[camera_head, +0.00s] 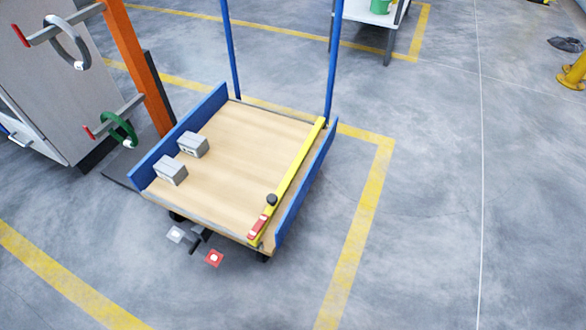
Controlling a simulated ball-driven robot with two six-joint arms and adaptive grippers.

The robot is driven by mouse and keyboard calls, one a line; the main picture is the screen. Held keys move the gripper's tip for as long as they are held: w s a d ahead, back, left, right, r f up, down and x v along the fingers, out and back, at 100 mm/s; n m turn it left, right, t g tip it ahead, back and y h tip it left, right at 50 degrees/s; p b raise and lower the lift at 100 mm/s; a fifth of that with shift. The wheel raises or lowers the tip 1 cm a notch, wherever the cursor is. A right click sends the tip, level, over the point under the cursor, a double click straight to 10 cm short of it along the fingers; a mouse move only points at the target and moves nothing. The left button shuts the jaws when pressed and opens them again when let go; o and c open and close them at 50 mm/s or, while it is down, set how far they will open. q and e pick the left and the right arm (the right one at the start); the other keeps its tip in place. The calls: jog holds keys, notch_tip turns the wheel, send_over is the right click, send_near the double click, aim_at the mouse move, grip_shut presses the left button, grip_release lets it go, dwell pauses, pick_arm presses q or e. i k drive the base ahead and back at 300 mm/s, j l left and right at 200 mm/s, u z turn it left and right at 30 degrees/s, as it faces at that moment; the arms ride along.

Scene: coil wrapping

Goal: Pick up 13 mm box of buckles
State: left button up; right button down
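Two small grey boxes sit on the wooden deck of a cart (240,150), near its left blue side wall. One box (193,145) is farther back, and the other box (170,170) is nearer the front left corner. They stand apart from each other. Any size marking is too small to read, so I cannot tell which is the 13 mm box of buckles. Neither of my grippers is in view.
A yellow bar tool (290,180) with a black knob lies along the cart's right side. Blue posts (230,50) rise at the back. An orange post (138,65) and a rack with a green coil (120,130) stand left.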

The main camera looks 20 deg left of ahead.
aim_at(170, 170)
jog(key=u, duration=1.6)
jog(key=i+j+u, duration=0.1)
jog(key=i+j, duration=0.1)
jog(key=j, duration=0.05)
